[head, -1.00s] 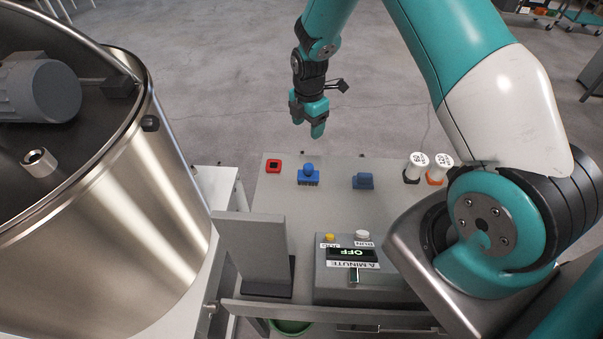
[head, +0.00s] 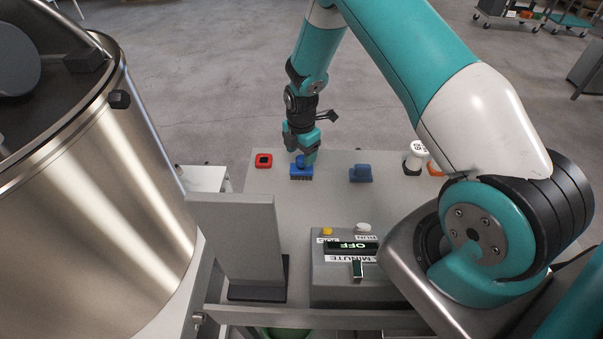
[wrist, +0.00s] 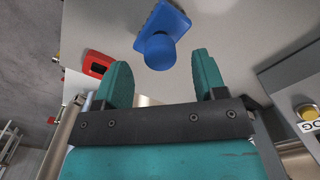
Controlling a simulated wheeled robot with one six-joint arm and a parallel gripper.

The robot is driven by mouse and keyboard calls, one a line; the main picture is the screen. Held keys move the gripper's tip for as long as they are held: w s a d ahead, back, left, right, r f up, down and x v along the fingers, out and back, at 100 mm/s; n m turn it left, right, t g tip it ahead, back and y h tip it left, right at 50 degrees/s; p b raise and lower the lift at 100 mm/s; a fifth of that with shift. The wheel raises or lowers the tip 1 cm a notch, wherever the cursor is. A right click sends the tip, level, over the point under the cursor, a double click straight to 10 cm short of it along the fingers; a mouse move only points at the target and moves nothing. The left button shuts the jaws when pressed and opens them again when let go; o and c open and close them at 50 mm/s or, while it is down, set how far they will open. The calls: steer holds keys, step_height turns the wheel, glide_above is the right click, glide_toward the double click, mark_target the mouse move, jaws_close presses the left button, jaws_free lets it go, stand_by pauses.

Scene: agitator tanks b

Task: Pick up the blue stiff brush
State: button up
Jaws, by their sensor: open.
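The blue stiff brush (head: 301,173) stands bristles down on the grey table, with a round knob on top. It also shows in the wrist view (wrist: 170,22), its knob just beyond the gap between my fingertips. My gripper (head: 302,154) is over the brush, fingers pointing down and partly covering its knob. In the wrist view my gripper (wrist: 162,68) is open and empty, a finger on either side. I cannot tell whether a finger touches the knob.
A red square item (head: 264,160) lies left of the brush. Another blue item (head: 360,173) sits to its right, then white-topped containers (head: 416,154). A control box (head: 343,280) and an upright grey panel (head: 235,240) stand nearer. A large steel tank (head: 100,210) is at left.

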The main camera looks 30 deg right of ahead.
mark_target(302, 167)
step_height(302, 167, down, 3)
steer(key=shift+r+b, duration=0.1)
steer(key=shift+b, duration=0.45)
steer(key=c, duration=1.1)
steer(key=shift+r, duration=0.1)
steer(key=shift+c, duration=0.2)
